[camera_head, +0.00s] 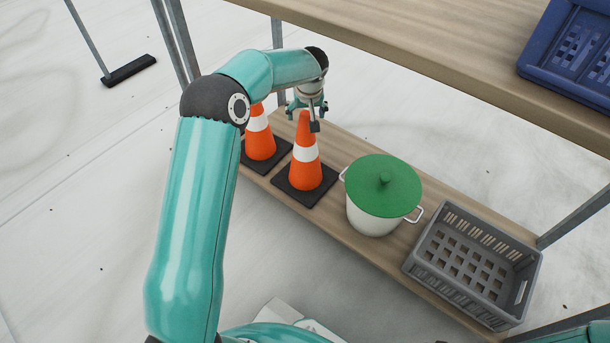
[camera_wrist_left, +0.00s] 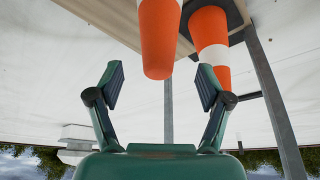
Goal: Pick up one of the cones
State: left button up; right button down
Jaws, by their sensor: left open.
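Two orange cones with white bands and black square bases stand upright on the lower wooden shelf (camera_head: 347,226). The nearer cone (camera_head: 305,172) is at the shelf's left-middle; the other cone (camera_head: 260,143) is left of it, partly hidden by my left arm. My left gripper (camera_head: 307,115) is open at the nearer cone's top. In the left wrist view, which looks upside down, that cone's tip (camera_wrist_left: 158,68) lies between and beyond the open fingers (camera_wrist_left: 160,88), with no visible contact. The other cone (camera_wrist_left: 210,40) is behind the right finger. My right gripper is out of view.
A white pot with a green lid (camera_head: 383,186) stands right of the nearer cone, then an empty grey crate (camera_head: 416,262). The upper shelf (camera_head: 440,45) overhangs behind and carries a blue crate (camera_head: 526,62). Metal posts (camera_head: 279,90) stand at the shelf ends.

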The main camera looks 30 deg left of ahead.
pick_arm(q)
jog(key=x, duration=0.1)
jog(key=b+x, duration=0.1)
jog(key=x, duration=0.1)
jog(key=b+x, duration=0.1)
jog(key=x, duration=0.1)
jog(key=shift+w+a, duration=0.2)
jog(key=shift+w, duration=0.15)
grip_shut()
jog(key=shift+r, duration=0.15)
